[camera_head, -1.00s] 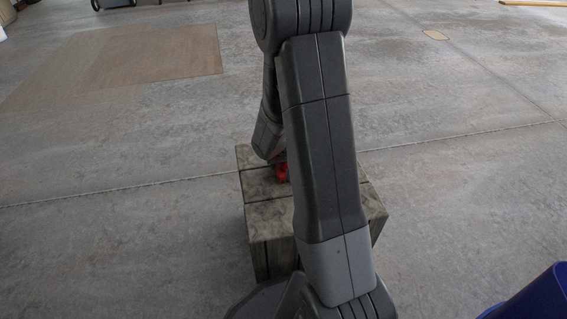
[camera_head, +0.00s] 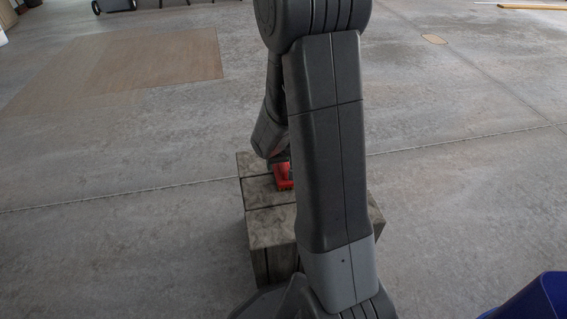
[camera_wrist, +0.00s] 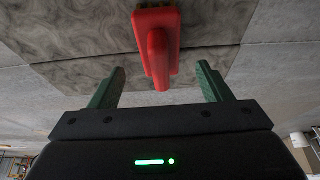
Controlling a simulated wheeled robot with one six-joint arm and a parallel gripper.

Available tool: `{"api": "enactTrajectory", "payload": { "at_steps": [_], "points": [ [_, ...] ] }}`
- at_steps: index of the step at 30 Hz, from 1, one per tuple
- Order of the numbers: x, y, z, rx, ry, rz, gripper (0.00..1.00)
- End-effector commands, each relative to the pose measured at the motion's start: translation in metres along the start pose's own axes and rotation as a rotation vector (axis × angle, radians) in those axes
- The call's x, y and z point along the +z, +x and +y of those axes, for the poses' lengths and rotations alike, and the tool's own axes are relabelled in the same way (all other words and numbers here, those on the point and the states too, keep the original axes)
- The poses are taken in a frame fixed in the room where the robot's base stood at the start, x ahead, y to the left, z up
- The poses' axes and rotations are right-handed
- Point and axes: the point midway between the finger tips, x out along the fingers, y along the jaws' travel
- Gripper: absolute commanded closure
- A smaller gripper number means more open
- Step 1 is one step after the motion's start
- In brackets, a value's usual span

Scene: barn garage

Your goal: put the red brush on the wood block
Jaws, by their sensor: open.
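The red brush (camera_head: 284,175) is on top of the wood block (camera_head: 263,224), partly hidden behind my arm in the head view. In the wrist view the red brush (camera_wrist: 158,45) has its wide part away from me and its handle pointing toward my gripper. My gripper (camera_wrist: 156,82) is open, its two green fingers apart on either side of the handle's end, with clear gaps and no visible contact. The wood block (camera_wrist: 75,30) shows grey and grained under the brush. The head view hides the fingers behind my arm.
A blue object (camera_head: 545,300) stands at the lower right edge. A tan mat (camera_head: 155,58) lies flat on the floor at the upper left. The concrete floor around the block is otherwise mostly clear.

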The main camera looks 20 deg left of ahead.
Motion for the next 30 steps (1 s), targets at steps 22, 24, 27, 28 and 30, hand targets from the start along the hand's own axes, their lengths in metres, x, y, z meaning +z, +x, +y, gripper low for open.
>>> {"api": "enactTrajectory", "payload": {
  "at_steps": [22,24,27,28,30],
  "points": [
    [0.001,-0.062,0.000,0.000,0.000,-0.001,0.29],
    [0.001,-0.062,0.000,0.000,0.000,-0.001,0.29],
    [0.001,-0.062,0.000,0.000,0.000,-0.001,0.29],
    [0.000,-0.062,0.000,0.000,0.000,-0.001,0.29],
    [0.000,-0.062,0.000,0.000,0.000,-0.001,0.29]
  ]
}}
